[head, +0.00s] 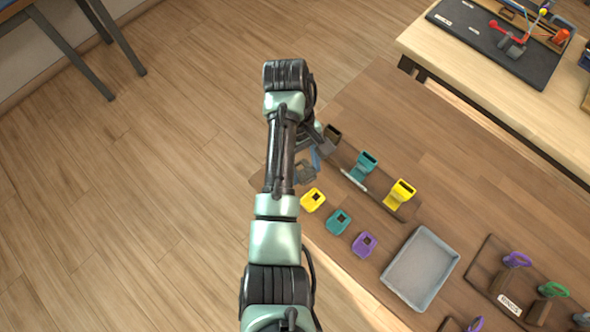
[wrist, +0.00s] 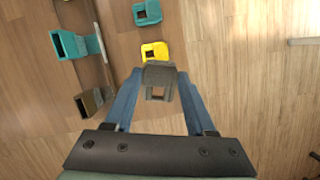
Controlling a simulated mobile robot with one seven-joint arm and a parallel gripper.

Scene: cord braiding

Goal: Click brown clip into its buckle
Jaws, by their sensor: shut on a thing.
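My gripper (wrist: 159,82) is shut on the brown clip (wrist: 160,73), which looks dark grey-brown with a square opening and sits between the two blue fingers. In the head view the clip (head: 305,174) shows beside my arm, partly covered by it. The brown buckle (wrist: 91,102) is to the left of the clip in the wrist view, on a wooden strip, and apart from it. In the head view the brown buckle (head: 332,132) stands at the strip's far end, just right of my wrist. The clip's height above the table is hard to tell.
A teal buckle (head: 364,164) and a yellow buckle (head: 399,193) stand on the same strip. A yellow clip (head: 313,200), a teal clip (head: 338,222) and a purple clip (head: 363,245) lie in a row nearer. A grey tray (head: 420,268) is to the right.

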